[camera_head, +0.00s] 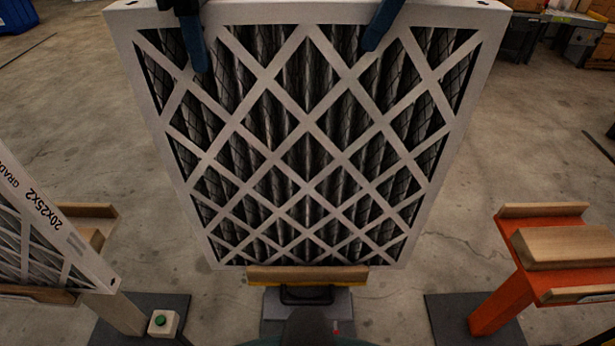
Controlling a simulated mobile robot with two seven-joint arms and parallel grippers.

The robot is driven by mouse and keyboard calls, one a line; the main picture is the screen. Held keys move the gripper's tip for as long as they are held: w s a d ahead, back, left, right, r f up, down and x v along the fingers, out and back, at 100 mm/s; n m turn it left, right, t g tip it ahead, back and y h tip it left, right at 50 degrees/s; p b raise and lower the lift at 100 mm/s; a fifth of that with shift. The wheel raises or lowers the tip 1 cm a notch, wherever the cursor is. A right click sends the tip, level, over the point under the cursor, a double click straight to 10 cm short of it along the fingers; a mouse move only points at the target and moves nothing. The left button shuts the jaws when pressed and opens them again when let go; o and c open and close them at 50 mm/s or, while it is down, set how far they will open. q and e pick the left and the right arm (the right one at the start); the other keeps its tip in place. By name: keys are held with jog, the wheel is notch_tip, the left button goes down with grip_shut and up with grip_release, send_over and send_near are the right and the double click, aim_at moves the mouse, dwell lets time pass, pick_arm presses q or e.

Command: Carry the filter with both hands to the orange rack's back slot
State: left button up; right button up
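A large pleated filter (311,157) with a white frame and diagonal lattice hangs upright in the middle of the view, broad face towards me. My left gripper (196,45) is at its top edge, left of centre, with a blue finger over the near face. My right gripper (379,28) is at the top edge right of centre, also with a blue finger over the near face. Both appear shut on the frame; their far fingers are hidden. The orange rack (497,304) stands at the right, apart from the filter, with wooden bars (565,246) forming slots; it is partly cut off.
Another filter (62,237) marked 20x25x2 stands in a rack with wooden bars (88,211) at the left. A wooden bar with yellow below (307,274) shows under the held filter. Floor lies clear between filter and orange rack.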

pick_arm(q)
jog(key=c, duration=0.7)
pick_arm(e)
jog(key=c, duration=0.7)
pick_arm(q)
jog(key=shift+r, duration=0.1)
pick_arm(e)
jog(key=shift+r, duration=0.1)
